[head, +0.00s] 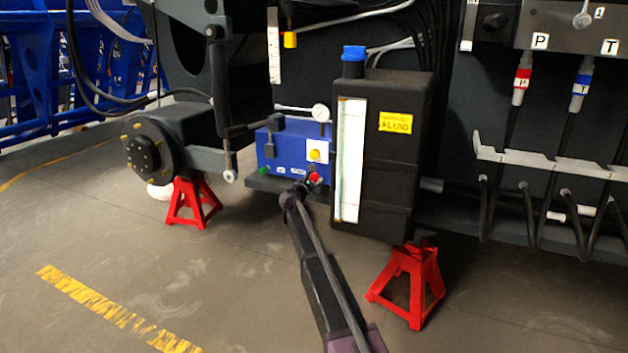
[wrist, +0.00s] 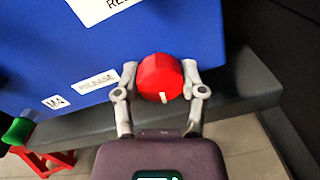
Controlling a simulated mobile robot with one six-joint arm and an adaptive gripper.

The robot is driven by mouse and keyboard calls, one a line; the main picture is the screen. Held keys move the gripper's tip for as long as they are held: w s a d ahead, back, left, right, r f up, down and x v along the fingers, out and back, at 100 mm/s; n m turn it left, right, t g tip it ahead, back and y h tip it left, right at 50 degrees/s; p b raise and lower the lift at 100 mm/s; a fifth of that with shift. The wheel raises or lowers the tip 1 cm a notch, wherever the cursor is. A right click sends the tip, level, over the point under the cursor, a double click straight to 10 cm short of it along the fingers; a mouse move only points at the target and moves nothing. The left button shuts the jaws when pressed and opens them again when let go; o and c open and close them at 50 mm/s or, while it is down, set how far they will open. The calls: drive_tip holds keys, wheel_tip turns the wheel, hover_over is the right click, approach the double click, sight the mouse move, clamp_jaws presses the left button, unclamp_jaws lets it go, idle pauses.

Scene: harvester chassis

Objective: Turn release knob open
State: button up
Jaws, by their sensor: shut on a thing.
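The red release knob (wrist: 160,78) sits on the front of a blue box, beside a white label reading "RELEASE" (wrist: 95,83) in the wrist view. A short white mark shows on the knob's lower edge. My gripper (wrist: 158,82) has one finger on each side of the knob and is shut on it. In the head view the knob (head: 315,178) is a small red spot at the lower right of the blue box (head: 281,150), with my arm reaching up to it from below. My fingers are too small to make out there.
A black fluid tank (head: 395,155) with a blue cap stands close to the right of the box. A green knob (wrist: 18,130) is at the left in the wrist view. Open floor lies in front.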

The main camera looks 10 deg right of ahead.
drive_tip(key=shift+w+d+n, duration=0.15)
drive_tip(key=shift+w+n, duration=0.05)
drive_tip(key=shift+n, duration=0.7)
drive_tip(key=o, duration=1.2)
drive_tip(key=shift+c, duration=0.2)
drive_tip(key=shift+s, duration=0.1)
drive_tip(key=shift+s, duration=0.1)
drive_tip(key=v, duration=1.2)
